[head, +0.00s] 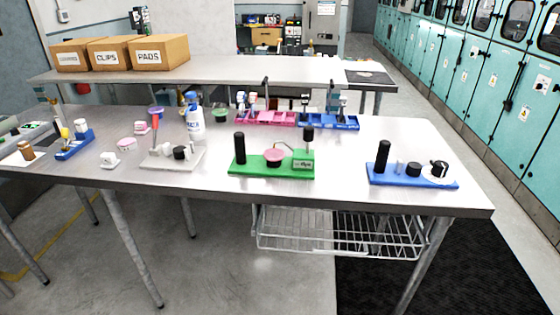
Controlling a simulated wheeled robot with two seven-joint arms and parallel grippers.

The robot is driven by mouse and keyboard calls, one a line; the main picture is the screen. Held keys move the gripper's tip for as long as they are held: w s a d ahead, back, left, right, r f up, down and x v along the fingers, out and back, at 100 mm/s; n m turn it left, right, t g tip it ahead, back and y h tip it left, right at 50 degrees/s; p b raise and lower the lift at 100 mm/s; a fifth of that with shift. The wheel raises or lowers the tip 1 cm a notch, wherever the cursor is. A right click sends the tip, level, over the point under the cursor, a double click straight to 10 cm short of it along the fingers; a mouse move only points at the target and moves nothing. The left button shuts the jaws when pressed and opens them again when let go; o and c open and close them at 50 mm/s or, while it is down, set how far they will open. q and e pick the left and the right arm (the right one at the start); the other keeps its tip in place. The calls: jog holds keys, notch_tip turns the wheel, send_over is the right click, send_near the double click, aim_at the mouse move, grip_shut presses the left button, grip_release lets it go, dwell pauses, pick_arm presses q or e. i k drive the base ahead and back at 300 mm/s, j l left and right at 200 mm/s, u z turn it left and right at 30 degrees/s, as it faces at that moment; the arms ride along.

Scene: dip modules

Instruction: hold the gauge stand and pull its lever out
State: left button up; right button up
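Three stands with upright parts are on the steel table, and I cannot tell for sure which is the gauge stand. A green stand (241,170) in the middle carries a black upright grip, a pink disc, a bent metal rod, a black-topped post and a small label plate. A blue stand (411,182) at right carries a black upright grip, a black knob and a white round part with a black piece. A pale stand (170,163) at left carries a red-handled lever (155,125) and a black knob. Neither of my grippers is in view.
Behind are a white bottle (194,115), a pink tray (265,120) and a blue tray (340,123) with small parts, and a green bowl (221,114). A small blue holder (75,148) is at left. The table's front strip is mostly clear. A wire shelf (340,235) hangs below.

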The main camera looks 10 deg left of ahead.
aim_at(309, 131)
jog(key=i+j, duration=0.2)
jog(key=i, duration=0.2)
jog(key=i+j, duration=0.2)
jog(key=i, duration=0.25)
jog(key=i+j, duration=0.2)
jog(key=i, duration=0.2)
